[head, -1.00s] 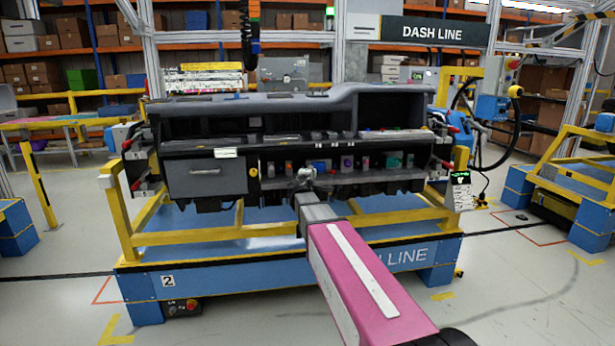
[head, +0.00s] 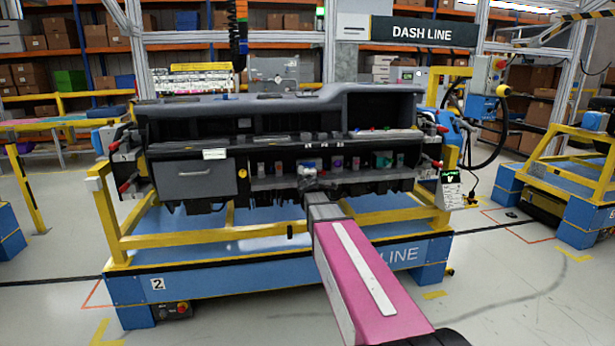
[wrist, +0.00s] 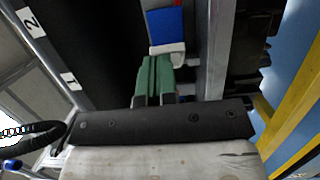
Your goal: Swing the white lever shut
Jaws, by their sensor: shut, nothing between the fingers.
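The white lever (wrist: 167,48) shows in the wrist view as a white band at the near end of a blue block (wrist: 164,22) with a little red at its far end. In the head view a small white piece (head: 308,166) with blue beside it sits on the dashboard's lower shelf, probably the same part. My gripper (wrist: 155,60) has green fingers, which are together with nothing between them. Their tips lie right at the near edge of the white band; I cannot tell if they touch. In the head view my gripper (head: 312,184) is just below the white piece.
The dark dashboard module (head: 260,112) rests on a yellow and blue cart (head: 280,262). Several small coloured parts stand along the lower shelf (head: 270,183) on both sides of my gripper. A grey drawer (head: 195,181) is at the left. A yellow cart post (wrist: 290,110) shows right in the wrist view.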

